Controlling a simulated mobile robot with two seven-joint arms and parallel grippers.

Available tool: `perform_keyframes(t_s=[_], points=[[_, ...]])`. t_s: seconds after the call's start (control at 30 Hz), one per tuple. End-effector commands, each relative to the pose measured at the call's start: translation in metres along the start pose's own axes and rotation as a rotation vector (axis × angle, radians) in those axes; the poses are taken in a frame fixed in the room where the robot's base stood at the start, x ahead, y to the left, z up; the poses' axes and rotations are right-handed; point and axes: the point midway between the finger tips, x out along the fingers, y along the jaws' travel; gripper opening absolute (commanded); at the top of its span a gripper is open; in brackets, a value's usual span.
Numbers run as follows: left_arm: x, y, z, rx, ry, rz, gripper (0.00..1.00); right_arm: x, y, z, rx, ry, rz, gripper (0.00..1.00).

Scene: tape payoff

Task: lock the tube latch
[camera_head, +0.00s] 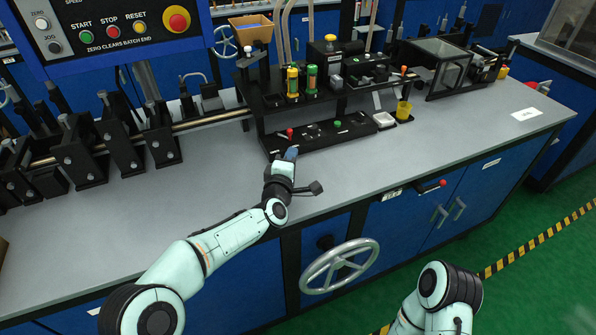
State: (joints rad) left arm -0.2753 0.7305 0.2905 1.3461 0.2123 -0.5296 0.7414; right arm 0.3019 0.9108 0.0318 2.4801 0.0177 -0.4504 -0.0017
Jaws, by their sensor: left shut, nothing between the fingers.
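My left gripper (291,154) is at the front edge of a low black block (325,134) on the bench. Its fingers are small in view and shut with nothing between them. A small red-tipped lever (290,133) stands upright on the left part of this block, just behind my fingertips. I cannot tell whether they touch it. Which part is the tube latch is too small to tell for sure. A green button (337,124) sits further right on the block. My right arm shows at the bottom right, but its gripper is out of view.
A black raised stand holds yellow (293,79) and green (311,78) cylinders behind the block. A white dish (383,119) and a yellow cup (403,110) are to the right. The grey bench top (420,150) is clear in front. A handwheel (339,266) is below the bench edge.

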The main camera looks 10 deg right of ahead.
Motion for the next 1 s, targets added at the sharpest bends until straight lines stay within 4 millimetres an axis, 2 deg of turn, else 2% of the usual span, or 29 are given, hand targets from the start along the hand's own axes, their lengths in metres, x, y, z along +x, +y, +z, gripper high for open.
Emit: perform_keyframes(t_s=[0.2, 0.37, 1.0], points=[[-0.030, 0.003, 0.021, 0.000, -0.002, 0.002, 0.00, 0.001, 0.000, -0.001, 0.000, 0.003, 0.000, 0.47], [-0.042, 0.003, 0.028, 0.000, -0.001, 0.002, 0.00, 0.001, 0.001, -0.001, 0.001, 0.004, 0.000, 0.47], [-0.046, 0.003, 0.030, 0.000, 0.000, 0.003, 0.00, 0.001, 0.001, -0.002, 0.001, 0.004, 0.000, 0.47]])
